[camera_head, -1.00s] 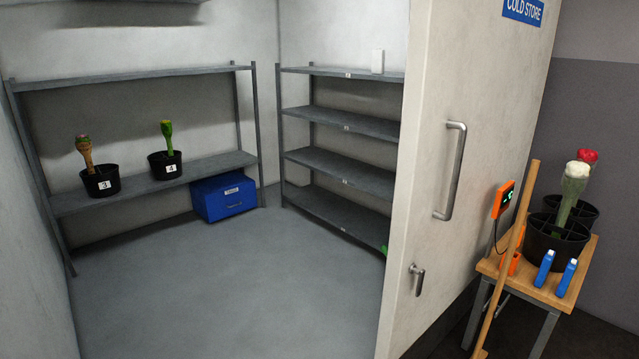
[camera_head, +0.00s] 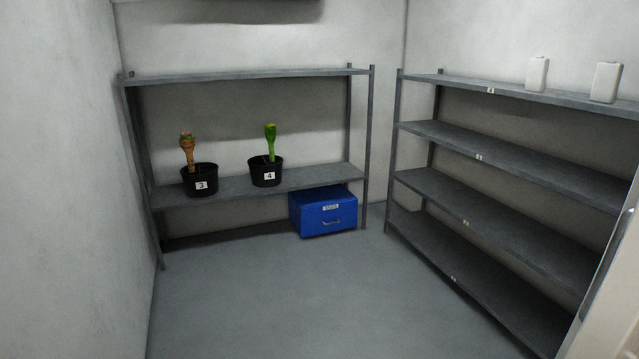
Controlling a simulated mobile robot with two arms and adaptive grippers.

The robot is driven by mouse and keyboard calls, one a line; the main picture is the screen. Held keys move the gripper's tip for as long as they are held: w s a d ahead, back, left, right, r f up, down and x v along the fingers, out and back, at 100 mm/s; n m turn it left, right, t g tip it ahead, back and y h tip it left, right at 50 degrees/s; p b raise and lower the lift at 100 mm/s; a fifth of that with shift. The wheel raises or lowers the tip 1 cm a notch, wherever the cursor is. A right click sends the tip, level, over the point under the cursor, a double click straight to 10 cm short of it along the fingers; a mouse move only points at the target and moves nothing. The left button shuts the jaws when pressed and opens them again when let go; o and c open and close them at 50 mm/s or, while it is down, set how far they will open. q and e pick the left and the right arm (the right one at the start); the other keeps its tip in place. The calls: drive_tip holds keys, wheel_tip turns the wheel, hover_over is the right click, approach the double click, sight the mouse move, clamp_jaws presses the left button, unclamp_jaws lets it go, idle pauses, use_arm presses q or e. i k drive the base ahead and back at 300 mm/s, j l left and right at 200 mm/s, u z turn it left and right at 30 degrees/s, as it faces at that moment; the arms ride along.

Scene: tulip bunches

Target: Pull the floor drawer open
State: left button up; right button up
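The floor drawer is a blue box (camera_head: 322,212) on the floor under the right end of the back shelf. Its front faces me, with a small label (camera_head: 331,207) near the top and a handle (camera_head: 332,223) below it. The drawer looks shut. Its back part is hidden under the shelf board. Neither of my grippers shows in the head view.
The back shelf (camera_head: 225,185) carries black pot 3 (camera_head: 200,181) and black pot 4 (camera_head: 265,172), each holding a bunch. A tall grey rack (camera_head: 470,224) lines the right side, with white containers on top. The floor (camera_head: 290,295) before the drawer is clear.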

sight(317, 221)
drive_tip(key=i+j+u, duration=0.1)
drive_tip(key=i+u, duration=0.25)
drive_tip(key=i, duration=1.65)
drive_tip(key=i+j+z, duration=0.1)
drive_tip(key=i+z, duration=0.25)
drive_tip(key=i, duration=1.75)
